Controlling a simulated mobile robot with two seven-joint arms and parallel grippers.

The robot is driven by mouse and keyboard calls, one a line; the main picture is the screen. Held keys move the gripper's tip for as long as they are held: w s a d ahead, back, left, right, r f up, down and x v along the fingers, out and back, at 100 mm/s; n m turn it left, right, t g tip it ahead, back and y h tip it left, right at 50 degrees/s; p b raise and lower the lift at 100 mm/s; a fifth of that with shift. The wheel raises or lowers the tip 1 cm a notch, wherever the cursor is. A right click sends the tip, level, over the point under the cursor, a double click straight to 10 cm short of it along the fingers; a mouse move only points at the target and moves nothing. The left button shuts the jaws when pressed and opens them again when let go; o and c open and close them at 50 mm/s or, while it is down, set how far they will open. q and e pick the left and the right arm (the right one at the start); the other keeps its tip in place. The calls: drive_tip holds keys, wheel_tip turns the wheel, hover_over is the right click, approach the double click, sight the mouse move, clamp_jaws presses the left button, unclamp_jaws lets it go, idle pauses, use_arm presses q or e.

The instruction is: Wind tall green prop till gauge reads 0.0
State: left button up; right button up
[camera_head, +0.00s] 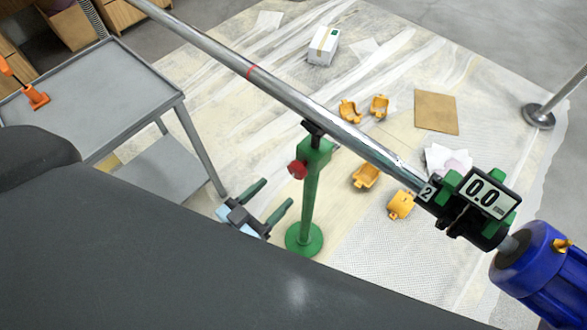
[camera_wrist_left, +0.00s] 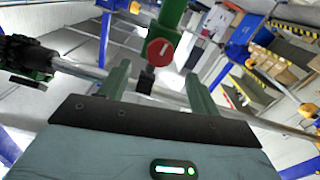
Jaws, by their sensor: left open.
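The tall green prop (camera_head: 309,195) stands upright on a round green base. Its black head (camera_head: 313,128) meets the underside of the long steel pipe (camera_head: 300,102) in the picture; I cannot tell whether it bears load. A red knob (camera_head: 297,170) sits on its upper left side. The gauge (camera_head: 483,195) on the pipe's right end reads 0.0. My left gripper (camera_head: 277,191) is open and empty, left of the prop and below the knob. In the left wrist view the red knob (camera_wrist_left: 160,52) shows between and beyond the two fingers (camera_wrist_left: 157,69). My right gripper is not in view.
A grey cart (camera_head: 90,85) with an orange tool (camera_head: 36,97) stands at left. Several orange clamps (camera_head: 366,176), a cardboard sheet (camera_head: 436,111) and a white box (camera_head: 323,46) lie on the floor sheeting.

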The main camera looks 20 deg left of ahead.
sight(294, 174)
use_arm(q)
drive_tip(key=x, duration=0.6)
drive_tip(key=shift+w+d, duration=0.2)
drive_tip(key=shift+w, duration=0.5)
drive_tip(key=shift+c, duration=0.3)
drive_tip(key=c, duration=0.9)
drive_tip(key=shift+m+p, duration=0.4)
drive_tip(key=shift+p, duration=0.1)
drive_tip(key=shift+r+m, duration=0.1)
drive_tip(key=shift+m, duration=0.2)
